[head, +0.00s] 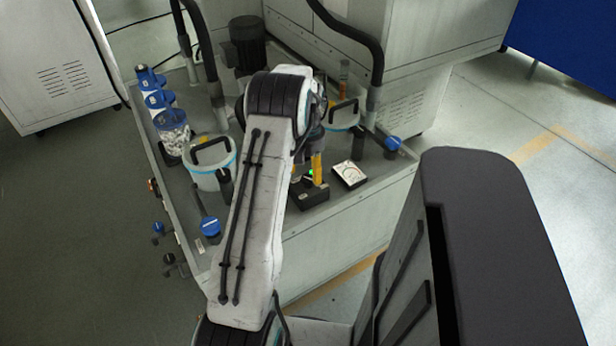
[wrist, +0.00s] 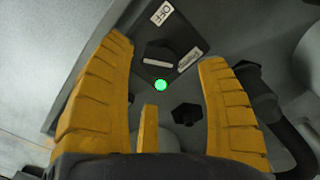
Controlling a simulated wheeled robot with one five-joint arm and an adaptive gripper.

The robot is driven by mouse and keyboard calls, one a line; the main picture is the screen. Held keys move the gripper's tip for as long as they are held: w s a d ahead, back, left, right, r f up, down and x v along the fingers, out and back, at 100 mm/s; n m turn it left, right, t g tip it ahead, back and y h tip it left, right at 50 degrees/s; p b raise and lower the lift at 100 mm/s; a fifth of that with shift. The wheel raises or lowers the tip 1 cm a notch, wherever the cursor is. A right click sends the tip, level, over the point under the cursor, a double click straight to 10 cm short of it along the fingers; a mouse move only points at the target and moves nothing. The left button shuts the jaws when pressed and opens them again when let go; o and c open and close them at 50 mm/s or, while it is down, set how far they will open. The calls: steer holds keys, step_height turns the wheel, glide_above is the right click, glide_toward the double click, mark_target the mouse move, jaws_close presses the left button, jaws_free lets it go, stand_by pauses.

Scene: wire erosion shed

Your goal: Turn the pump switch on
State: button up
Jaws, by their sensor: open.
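My gripper (head: 314,168) points down over the front of the grey tank top, partly hidden by my arm in the head view. In the wrist view its yellow fingers (wrist: 166,54) are spread with nothing between them. Beneath it is a black box (head: 309,196), which looks like the pump switch. The wrist view shows a dark knob (wrist: 160,56) with a pale bar between the fingertips and a label (wrist: 162,13) reading OFF beyond it. A second label (wrist: 190,58) is too small to read. A bright green spot (wrist: 161,85) shows near the knob.
A square dial gauge (head: 349,174) lies right of the box. Lidded white buckets (head: 205,175), blue-handled valves (head: 210,227), a clear canister (head: 174,133), black hoses (head: 375,60) and a dark motor (head: 247,45) crowd the tank top (head: 350,208). Floor is open at right.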

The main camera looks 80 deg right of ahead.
mark_target(308, 179)
step_height(308, 179, up, 8)
stand_by(0.4)
stand_by(0.6)
